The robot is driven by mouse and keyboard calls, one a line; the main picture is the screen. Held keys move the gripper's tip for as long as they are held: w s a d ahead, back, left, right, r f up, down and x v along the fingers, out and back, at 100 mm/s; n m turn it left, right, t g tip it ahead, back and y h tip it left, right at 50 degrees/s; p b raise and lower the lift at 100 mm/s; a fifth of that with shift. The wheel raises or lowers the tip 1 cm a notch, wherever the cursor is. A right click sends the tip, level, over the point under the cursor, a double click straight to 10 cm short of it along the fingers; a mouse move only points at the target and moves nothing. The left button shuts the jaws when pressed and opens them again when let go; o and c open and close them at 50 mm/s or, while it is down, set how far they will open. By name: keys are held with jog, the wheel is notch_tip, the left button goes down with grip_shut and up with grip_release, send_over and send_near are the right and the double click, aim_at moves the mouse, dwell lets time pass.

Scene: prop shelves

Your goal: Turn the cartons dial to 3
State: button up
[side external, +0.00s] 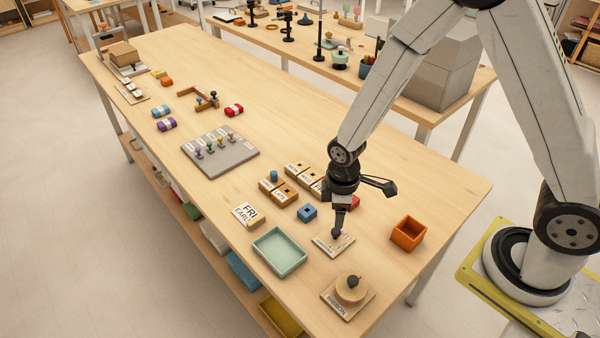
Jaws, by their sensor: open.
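My gripper (338,228) points down over a small pale plate (322,246) with dark print near the front of the table. The gripper is open by its look, and its fingers hide part of what is on the plate. I cannot tell whether they touch it. This plate may be the cartons dial, but its label and setting are too small to read. Another square plate (331,296) nearer the camera bears a round wooden disc (350,291) with a dark knob (353,281). Its front label is hard to read.
A mint tray (279,251) lies left of my gripper, and an orange open box (408,233) stands to its right. A FRI/EARLY sign (249,214), a blue block (307,212) and wooden blocks (285,192) are close by. A grey pegged board (220,152) lies further back.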

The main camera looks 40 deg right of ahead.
aim_at(336, 230)
jog(key=shift+f, duration=3.3)
grip_shut()
